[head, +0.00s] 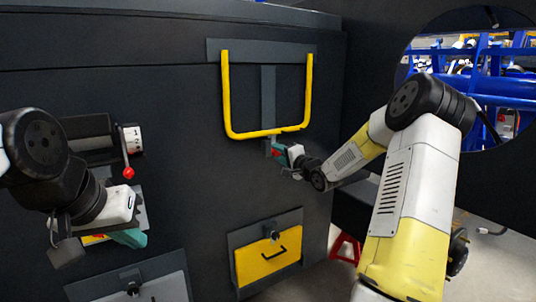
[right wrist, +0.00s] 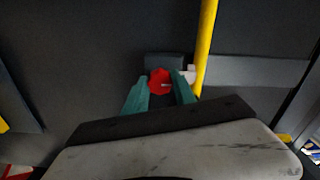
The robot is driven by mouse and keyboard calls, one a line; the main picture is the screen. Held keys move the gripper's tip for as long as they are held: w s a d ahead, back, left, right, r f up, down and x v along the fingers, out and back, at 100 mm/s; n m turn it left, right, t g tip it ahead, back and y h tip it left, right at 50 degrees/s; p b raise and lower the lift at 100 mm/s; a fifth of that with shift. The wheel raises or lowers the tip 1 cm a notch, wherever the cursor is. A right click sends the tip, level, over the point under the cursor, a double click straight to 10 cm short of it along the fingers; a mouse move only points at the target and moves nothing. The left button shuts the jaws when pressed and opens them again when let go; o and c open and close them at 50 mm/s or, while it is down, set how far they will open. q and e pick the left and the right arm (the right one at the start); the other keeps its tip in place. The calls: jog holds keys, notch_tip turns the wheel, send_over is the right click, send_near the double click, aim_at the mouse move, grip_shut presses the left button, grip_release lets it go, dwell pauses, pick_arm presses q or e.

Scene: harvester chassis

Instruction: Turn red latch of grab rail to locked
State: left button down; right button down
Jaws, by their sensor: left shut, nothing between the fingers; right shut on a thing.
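The yellow grab rail (head: 226,95) is a U-shaped bar on a grey mount on the dark chassis wall in the head view. Its vertical bar also shows in the right wrist view (right wrist: 206,45). The red latch (right wrist: 159,82) is a small round knob with a pale mark, just left of the bar. My right gripper (right wrist: 160,88) is shut on the red latch, with one green finger on each side. In the head view the right gripper (head: 277,150) is just below the rail's bottom bar, and the latch is hard to make out there. My left gripper (head: 135,240) is shut and empty at the lower left.
A red-knobbed lever (head: 128,173) on a dial housing sticks out near my left arm. A yellow panel (head: 268,262) with a black handle is below the rail. Another grey panel (head: 135,285) is at the lower left. A red stand (head: 346,248) is on the floor.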

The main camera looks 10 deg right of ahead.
dwell(0.4)
jog(key=c, duration=1)
grip_release()
jog(key=shift+c, duration=0.2)
jog(key=v, duration=0.7)
jog(key=shift+s+d, duration=0.2)
jog(key=shift+s, duration=0.15)
